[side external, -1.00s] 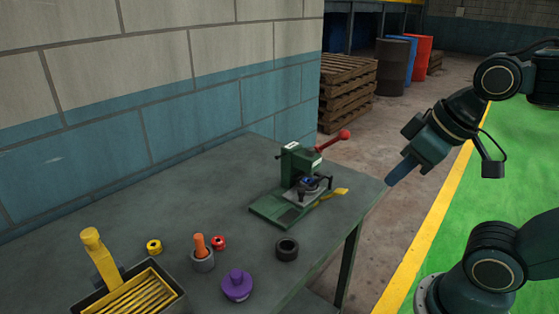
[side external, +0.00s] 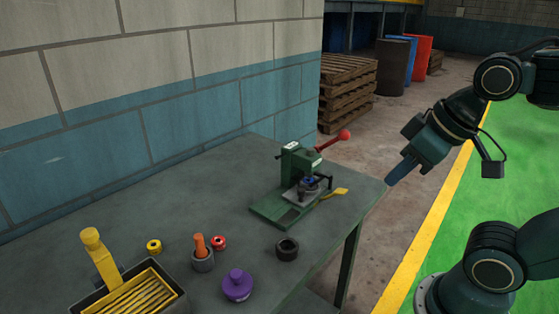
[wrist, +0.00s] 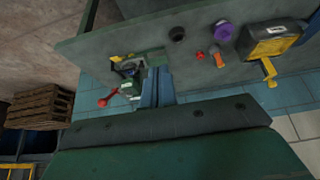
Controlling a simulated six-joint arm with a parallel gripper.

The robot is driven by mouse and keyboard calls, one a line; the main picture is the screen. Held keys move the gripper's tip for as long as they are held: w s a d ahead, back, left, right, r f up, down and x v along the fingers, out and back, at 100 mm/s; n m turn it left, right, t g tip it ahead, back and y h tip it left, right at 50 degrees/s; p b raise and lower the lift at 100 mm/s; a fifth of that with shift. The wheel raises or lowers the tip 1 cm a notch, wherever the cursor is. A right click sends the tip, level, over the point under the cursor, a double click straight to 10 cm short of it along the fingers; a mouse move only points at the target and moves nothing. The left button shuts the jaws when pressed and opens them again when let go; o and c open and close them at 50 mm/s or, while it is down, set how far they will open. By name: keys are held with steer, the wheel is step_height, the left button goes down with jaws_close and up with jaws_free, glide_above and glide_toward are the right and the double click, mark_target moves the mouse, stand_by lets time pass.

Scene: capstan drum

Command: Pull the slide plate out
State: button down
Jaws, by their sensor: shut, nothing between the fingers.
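The green press-like fixture (side external: 292,166) stands on the grey workbench, with a red-knobbed lever (side external: 334,139) rising to the right. The slide plate (side external: 301,196) is a small grey plate low on the fixture's green base, with a blue-topped part above it. A yellow handle (side external: 334,193) sticks out at the right of the base. My gripper (side external: 395,178) is shut and empty, off the bench's right edge and apart from the fixture. In the wrist view, my gripper (wrist: 157,92) shows next to the fixture (wrist: 134,88), whose plate is partly hidden.
A block wall (side external: 200,110) runs behind.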

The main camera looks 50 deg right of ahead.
steer(key=c, duration=1.3)
jaws_free()
steer(key=shift+w+r, duration=0.1)
steer(key=shift+w, duration=0.1)
steer(key=shift+o, duration=0.2)
steer(key=n+g, duration=0.6)
steer(key=n, duration=1.5)
glide_above(302, 190)
step_height(302, 190, down, 6)
steer(key=shift+w+f, duration=0.1)
steer(key=shift+f, duration=0.3)
steer(key=shift+f, duration=0.15)
step_height(302, 190, down, 14)
steer(key=shift+r, duration=0.25)
